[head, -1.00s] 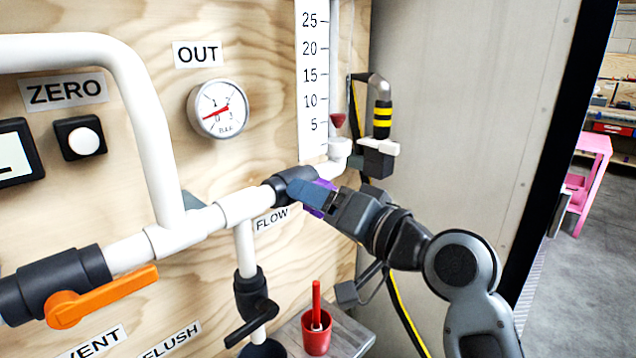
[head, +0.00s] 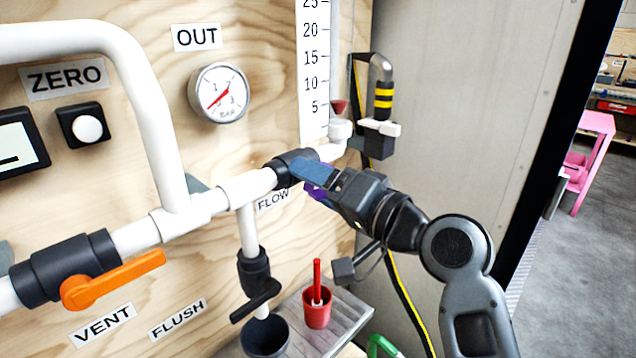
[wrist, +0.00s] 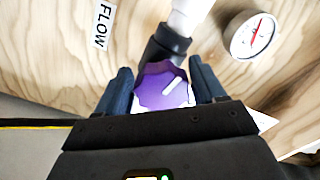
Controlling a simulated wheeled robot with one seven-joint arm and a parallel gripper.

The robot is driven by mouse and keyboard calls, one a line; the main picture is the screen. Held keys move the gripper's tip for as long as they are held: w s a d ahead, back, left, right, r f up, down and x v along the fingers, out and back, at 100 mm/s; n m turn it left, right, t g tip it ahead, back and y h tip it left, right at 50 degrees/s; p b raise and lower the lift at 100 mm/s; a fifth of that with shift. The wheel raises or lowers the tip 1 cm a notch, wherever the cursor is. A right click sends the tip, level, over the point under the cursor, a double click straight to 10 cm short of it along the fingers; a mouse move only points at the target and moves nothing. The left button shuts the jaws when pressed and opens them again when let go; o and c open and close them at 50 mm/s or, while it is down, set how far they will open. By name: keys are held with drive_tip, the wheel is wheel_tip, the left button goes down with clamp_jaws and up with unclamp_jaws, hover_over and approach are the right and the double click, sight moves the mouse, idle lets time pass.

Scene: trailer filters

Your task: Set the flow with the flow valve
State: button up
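The flow valve is a black fitting (head: 293,163) in the white pipe, beside the FLOW label (head: 273,199). Its purple knob (wrist: 163,86) shows in the wrist view with a white pointer line slanting up and right. My gripper (head: 311,180) reaches it from the right. In the head view the fingers hide most of the knob. The OUT gauge (head: 218,93) has a red needle slanting from lower left to upper right.
An orange-handled valve (head: 112,279) is at the lower left and a black-handled valve (head: 255,287) hangs below the pipe. A red cup (head: 317,308) stands on the metal shelf. A striped pipe (head: 383,100) and a scale tube (head: 313,75) are above the knob.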

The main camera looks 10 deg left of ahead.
drive_tip(key=shift+o, duration=0.9)
drive_tip(key=b+v, duration=0.1)
drive_tip(key=v, duration=0.6)
drive_tip(key=shift+s+d, duration=0.25)
drive_tip(key=shift+d, duration=0.05)
drive_tip(key=s+d+f+m+t+h, duration=0.2)
drive_tip(key=s+d+f+h, duration=0.3)
drive_tip(key=s+d+f, duration=0.35)
drive_tip(key=s+d+f+m+t+h, duration=0.2)
drive_tip(key=s+d+f+h, duration=0.3)
drive_tip(key=s+f, duration=0.55)
drive_tip(key=s+d+r+n+h, duration=0.1)
drive_tip(key=s+d+n+h, duration=0.1)
drive_tip(key=s, duration=0.9)
drive_tip(key=s+d+r+n+h, duration=0.1)
drive_tip(key=s+d, duration=0.3)
drive_tip(key=s, duration=0.7)
drive_tip(key=shift+d+n+h, duration=0.2)
drive_tip(key=shift+n+h, duration=0.4)
drive_tip(key=shift+n, duration=0.1)
